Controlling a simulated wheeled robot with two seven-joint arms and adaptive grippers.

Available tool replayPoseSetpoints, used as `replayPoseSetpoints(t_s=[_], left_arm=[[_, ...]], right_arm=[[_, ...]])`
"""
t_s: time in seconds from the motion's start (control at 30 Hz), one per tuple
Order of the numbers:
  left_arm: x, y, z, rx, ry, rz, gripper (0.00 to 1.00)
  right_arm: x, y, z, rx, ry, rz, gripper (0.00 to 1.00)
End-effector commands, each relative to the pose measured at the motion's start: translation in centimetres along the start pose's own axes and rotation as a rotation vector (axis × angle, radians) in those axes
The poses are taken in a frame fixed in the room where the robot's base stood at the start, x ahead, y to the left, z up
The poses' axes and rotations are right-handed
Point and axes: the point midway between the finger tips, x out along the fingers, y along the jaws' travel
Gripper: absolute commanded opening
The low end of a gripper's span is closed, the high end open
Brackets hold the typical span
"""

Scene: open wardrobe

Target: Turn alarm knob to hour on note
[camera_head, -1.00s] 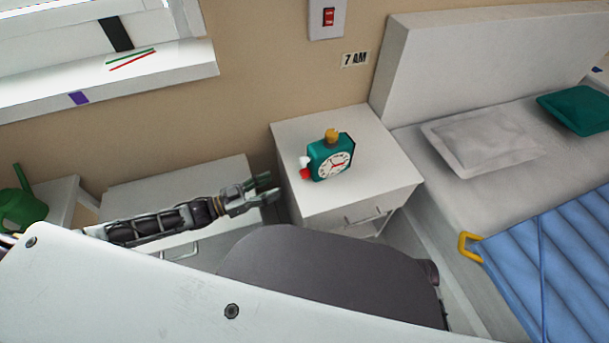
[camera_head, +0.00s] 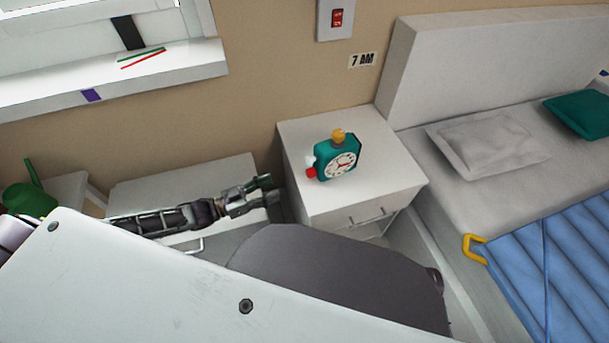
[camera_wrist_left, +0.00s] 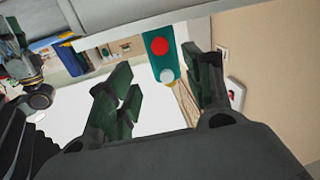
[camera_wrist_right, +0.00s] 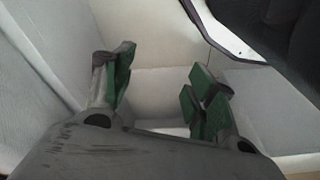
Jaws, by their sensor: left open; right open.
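The teal alarm clock (camera_head: 337,160) stands upright on the white nightstand (camera_head: 392,184), with a white dial and a yellow button (camera_head: 338,136) on top. A red knob (camera_head: 311,172) and a white knob (camera_head: 310,160) stick out from its left side. The note (camera_head: 362,60) on the wall reads "7 AM". My left gripper (camera_head: 272,189) is open and empty, left of the nightstand and apart from the clock. In the left wrist view, the red knob (camera_wrist_left: 159,46) and white knob (camera_wrist_left: 167,75) show between its fingers. My right gripper (camera_wrist_right: 160,68) is open and empty.
The bed (camera_head: 415,150) with a blue cover (camera_head: 560,255) is right of the nightstand. A low white cabinet (camera_head: 180,180) and a green watering can (camera_head: 28,200) are at left. A red switch (camera_head: 337,18) is on the wall above. The nightstand top around the clock is clear.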

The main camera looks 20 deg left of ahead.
Motion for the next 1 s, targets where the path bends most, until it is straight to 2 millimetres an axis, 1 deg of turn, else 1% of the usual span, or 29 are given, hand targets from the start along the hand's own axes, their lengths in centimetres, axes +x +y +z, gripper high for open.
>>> replayPoseSetpoints(t_s=[0.4,0.77,1.0], left_arm=[[4.0,0.0,0.0,0.0,0.004,0.001,0.51],[7.6,0.1,0.0,0.0,0.003,0.001,0.51],[10.1,0.0,0.0,-0.001,0.003,0.001,0.51]], right_arm=[[-1.1,-0.3,-0.8,0.0,0.031,-0.007,0.56],[-1.8,-0.6,-0.5,-0.002,0.036,-0.014,0.56],[-2.5,-0.7,-1.1,-0.003,0.058,-0.017,0.56]])
